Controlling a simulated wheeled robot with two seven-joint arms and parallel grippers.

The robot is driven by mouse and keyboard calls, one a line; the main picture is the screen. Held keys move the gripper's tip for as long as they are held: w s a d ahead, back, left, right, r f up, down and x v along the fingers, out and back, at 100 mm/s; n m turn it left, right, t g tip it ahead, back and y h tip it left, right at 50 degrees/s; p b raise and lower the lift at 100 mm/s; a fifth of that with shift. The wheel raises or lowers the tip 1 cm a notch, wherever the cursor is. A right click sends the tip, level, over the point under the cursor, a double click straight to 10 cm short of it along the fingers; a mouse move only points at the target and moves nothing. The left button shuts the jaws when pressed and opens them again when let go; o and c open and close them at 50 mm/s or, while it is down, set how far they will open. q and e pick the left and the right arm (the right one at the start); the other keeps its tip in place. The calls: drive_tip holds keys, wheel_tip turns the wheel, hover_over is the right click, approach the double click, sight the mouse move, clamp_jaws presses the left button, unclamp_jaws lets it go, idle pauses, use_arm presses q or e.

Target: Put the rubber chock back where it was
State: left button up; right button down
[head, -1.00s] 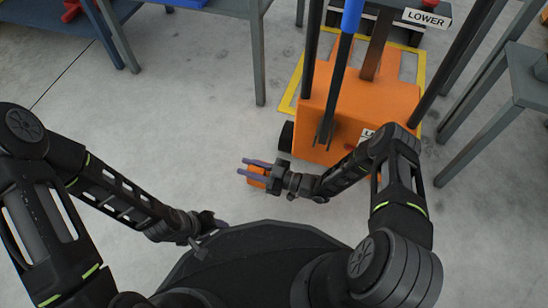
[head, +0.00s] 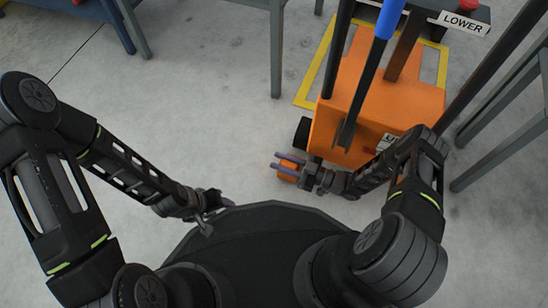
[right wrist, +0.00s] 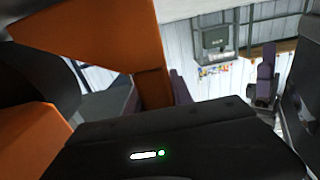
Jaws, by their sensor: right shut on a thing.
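The rubber chock (head: 287,175) is a small orange block in the head view. My right gripper (head: 281,167) is shut on it, with purple fingers along its sides, near the front-left corner of the orange lift cart (head: 378,100). The cart's black wheel (head: 302,133) is just beyond the chock, with a visible gap in the picture. Whether the chock touches the floor cannot be told. The right wrist view shows large orange surfaces (right wrist: 95,45) at the left, which I cannot clearly identify. My left gripper (head: 217,202) is low beside my base; its jaws are unclear.
A yellow floor outline (head: 309,82) surrounds part of the cart. Grey table legs stand at the back (head: 276,60) and at the right (head: 500,155). Bare concrete floor lies left of the chock (head: 190,110).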

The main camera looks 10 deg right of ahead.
drive_tip(key=shift+f, duration=0.15)
drive_tip(key=shift+f, duration=0.15)
drive_tip(key=c, duration=1.1)
unclamp_jaws()
drive_tip(key=shift+d, duration=0.1)
drive_tip(key=shift+s+d, duration=0.25)
drive_tip(key=shift+d, duration=0.1)
drive_tip(key=p+v, duration=0.1)
drive_tip(key=v, duration=1)
drive_tip(key=shift+p, duration=0.3)
